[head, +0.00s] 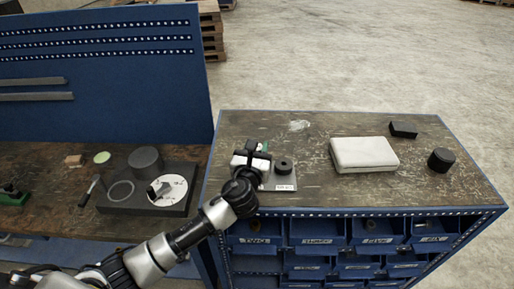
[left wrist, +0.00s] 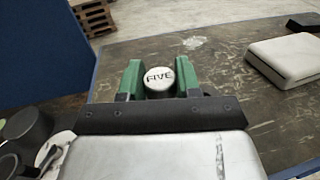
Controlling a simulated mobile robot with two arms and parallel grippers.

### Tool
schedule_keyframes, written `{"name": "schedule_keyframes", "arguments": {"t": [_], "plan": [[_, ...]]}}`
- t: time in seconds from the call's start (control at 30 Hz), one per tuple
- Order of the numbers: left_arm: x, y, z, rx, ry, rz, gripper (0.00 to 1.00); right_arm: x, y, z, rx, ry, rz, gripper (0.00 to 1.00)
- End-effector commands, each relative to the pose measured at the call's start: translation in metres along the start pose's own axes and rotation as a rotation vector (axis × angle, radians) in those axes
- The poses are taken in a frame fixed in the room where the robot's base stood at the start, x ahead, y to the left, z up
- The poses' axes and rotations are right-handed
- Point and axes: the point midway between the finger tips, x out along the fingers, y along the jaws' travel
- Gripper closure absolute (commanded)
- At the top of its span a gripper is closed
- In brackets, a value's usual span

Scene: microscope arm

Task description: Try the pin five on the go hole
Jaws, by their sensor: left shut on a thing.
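My left gripper (head: 262,151) is over the blue workbench, just behind the left part of a small grey plate. In the left wrist view its green fingers (left wrist: 159,80) are shut on pin five (left wrist: 159,77), a round pale metal end marked FIVE. I cannot make out the pin in the head view. On the plate (head: 279,184) stands a black round piece (head: 284,165) with an opening in its top, right of the gripper. A white label at the plate's front is too small to read, so I cannot tell which hole is the go hole. My right gripper is not in view.
A pale closed case (head: 364,154) lies to the right, with a black block (head: 403,130) and a black cylinder (head: 441,160) beyond. Labelled blue bins (head: 377,230) sit below the bench top. The left bench holds a dark slab (head: 119,206) with a white disc (head: 177,184).

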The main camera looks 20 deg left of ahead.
Motion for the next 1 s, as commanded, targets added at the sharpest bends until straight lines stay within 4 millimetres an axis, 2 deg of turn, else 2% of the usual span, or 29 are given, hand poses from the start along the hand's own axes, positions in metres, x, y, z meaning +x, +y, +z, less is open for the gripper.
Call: {"name": "schedule_keyframes", "arguments": {"t": [0.03, 0.33, 0.6, 1.0], "plan": [[0.0, 0.0, 0.006, 0.0, -0.004, 0.0, 0.96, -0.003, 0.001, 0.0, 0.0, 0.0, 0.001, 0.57], [0.0, 0.0, 0.025, 0.0, -0.004, 0.0, 0.96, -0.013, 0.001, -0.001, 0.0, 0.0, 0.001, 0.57], [0.001, 0.0, 0.04, -0.002, -0.006, 0.0, 0.96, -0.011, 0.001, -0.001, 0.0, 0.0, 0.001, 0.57], [0.0, 0.0, 0.046, 0.0, -0.004, 0.0, 0.96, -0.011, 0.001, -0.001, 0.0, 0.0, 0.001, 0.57]]}}
